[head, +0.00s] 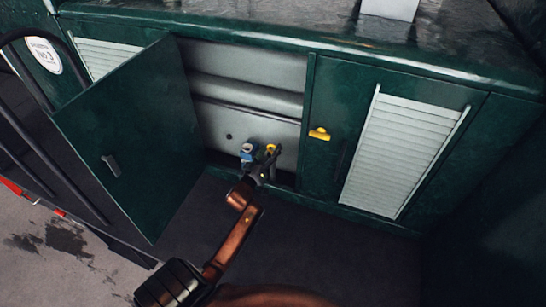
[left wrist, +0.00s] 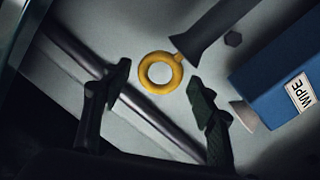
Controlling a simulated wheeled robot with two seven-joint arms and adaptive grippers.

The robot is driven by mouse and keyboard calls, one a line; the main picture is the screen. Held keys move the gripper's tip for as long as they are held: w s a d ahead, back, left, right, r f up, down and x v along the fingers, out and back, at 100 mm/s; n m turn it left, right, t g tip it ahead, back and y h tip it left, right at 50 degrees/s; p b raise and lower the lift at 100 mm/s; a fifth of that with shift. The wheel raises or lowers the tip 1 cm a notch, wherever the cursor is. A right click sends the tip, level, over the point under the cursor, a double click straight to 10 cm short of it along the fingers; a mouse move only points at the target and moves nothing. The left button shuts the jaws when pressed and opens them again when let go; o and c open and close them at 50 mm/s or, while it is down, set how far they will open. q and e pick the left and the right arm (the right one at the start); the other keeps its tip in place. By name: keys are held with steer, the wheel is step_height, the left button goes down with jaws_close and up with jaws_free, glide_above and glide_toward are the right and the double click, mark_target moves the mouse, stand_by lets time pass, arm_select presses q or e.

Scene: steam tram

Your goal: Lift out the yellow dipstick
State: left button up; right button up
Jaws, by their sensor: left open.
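The yellow dipstick shows as a yellow ring (left wrist: 145,77) at the end of a dark tube (left wrist: 208,32) in the left wrist view. In the head view its yellow top (head: 270,149) shows inside the open cabinet, just past my left gripper (head: 262,172). In the left wrist view my left gripper (left wrist: 158,84) is open, with one finger to each side of the ring in the picture. I see no contact between fingers and ring. The rest of the dipstick is hidden in the tube. My right gripper is not in view.
A blue box (left wrist: 275,75) labelled WIPE stands close beside the dipstick; it also shows in the head view (head: 248,150). A metal pipe (left wrist: 150,115) runs behind. The green door (head: 130,130) stands open at left. A yellow latch (head: 320,134) is on the right panel.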

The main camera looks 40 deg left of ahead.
arm_select(q)
steer(key=shift+x, duration=1)
steer(key=shift+s, duration=0.1)
jaws_close()
